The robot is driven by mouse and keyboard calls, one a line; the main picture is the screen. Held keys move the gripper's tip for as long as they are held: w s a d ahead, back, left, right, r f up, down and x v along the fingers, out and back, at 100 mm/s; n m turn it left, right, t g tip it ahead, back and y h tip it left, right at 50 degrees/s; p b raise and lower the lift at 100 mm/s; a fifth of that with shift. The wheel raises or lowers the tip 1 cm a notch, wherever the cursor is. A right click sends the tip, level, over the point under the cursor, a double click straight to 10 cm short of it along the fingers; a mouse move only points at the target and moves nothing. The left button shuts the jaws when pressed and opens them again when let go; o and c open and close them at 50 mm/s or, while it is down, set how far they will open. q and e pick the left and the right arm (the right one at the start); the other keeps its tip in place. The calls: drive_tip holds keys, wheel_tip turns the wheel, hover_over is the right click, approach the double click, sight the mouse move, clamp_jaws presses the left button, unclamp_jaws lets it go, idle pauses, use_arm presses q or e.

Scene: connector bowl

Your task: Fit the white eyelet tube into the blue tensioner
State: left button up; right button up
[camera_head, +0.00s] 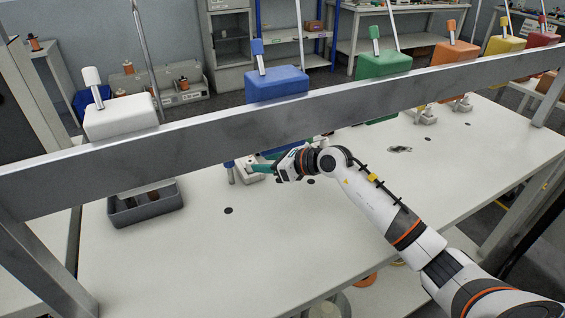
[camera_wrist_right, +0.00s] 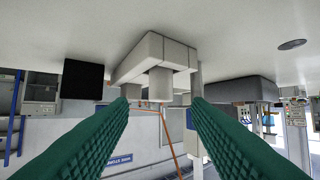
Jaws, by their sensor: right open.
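The blue tensioner (camera_head: 278,84) sits on the metal beam, with a short blue post on top. A small blue part with a pale rod (camera_head: 231,174) shows below the beam. My right gripper (camera_head: 258,167) has green fingers and reaches this piece from the right. In the right wrist view the open fingers (camera_wrist_right: 162,101) stand either side of a short white cylinder (camera_wrist_right: 160,84) on a white block (camera_wrist_right: 150,60). Contact cannot be told. My left gripper is out of view.
The metal beam (camera_head: 210,135) crosses above the table (camera_head: 330,225). A grey bin (camera_head: 146,214) stands at the left. White (camera_head: 120,116), green (camera_head: 383,63) and other coloured tensioners line the beam. The table's front middle is clear.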

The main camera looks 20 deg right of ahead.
drive_tip(key=v, duration=0.6)
drive_tip(key=shift+b, duration=0.35)
